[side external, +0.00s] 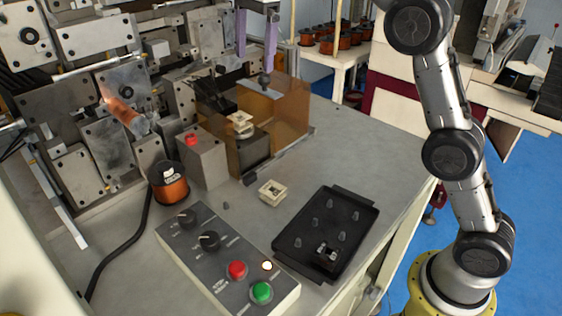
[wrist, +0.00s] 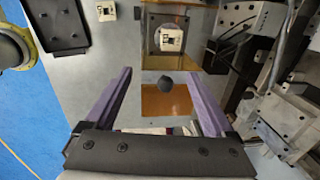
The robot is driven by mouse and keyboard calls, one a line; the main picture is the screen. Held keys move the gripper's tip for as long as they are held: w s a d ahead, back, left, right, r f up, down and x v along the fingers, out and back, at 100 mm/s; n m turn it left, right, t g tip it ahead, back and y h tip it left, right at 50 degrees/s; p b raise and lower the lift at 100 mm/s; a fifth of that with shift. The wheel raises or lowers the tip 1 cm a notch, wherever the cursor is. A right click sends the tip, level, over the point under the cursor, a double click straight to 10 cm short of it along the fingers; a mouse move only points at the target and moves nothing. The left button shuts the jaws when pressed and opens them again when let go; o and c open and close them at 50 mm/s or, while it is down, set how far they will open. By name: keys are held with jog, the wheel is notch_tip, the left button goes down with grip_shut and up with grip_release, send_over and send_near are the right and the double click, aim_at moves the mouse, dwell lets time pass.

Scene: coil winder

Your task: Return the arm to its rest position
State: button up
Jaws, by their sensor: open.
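My gripper (side external: 256,48) is open, high above the back of the bench near the winding machine. Its two purple fingers also show in the wrist view (wrist: 160,72), spread apart with nothing held between them. Below it is the amber see-through guard (side external: 285,108) with a dark knob on top; the knob (wrist: 165,85) shows between the fingers in the wrist view. A cream bobbin (side external: 240,124) sits on the winder's mount beside the guard. Another cream bobbin (side external: 271,192) lies on the bench, apart from the gripper.
A black tray (side external: 290,245) with several pegs and one dark part stands at the bench's right. The control panel (side external: 222,262) with red and green buttons is in front. A copper wire spool (side external: 170,188) and a red-button box (side external: 203,165) stand by the machine (side external: 75,90).

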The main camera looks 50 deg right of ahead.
jog(key=s+d+r+n+t, duration=0.1)
jog(key=s+d+r+n, duration=0.1)
jog(key=s, duration=0.8)
jog(key=s+d+r+n+t, duration=0.1)
jog(key=s+d+r+n, duration=0.15)
jog(key=s, duration=0.75)
jog(key=s+f+n+t, duration=0.1)
jog(key=s+f+n, duration=0.5)
jog(key=f, duration=0.3)
jog(key=s+f+n+t, duration=0.1)
jog(key=s+f+n, duration=0.5)
jog(key=f, duration=0.3)
jog(key=shift+s+d+f+n, duration=0.25)
jog(key=shift+s+d+n, duration=0.15)
jog(key=shift+n, duration=0.45)
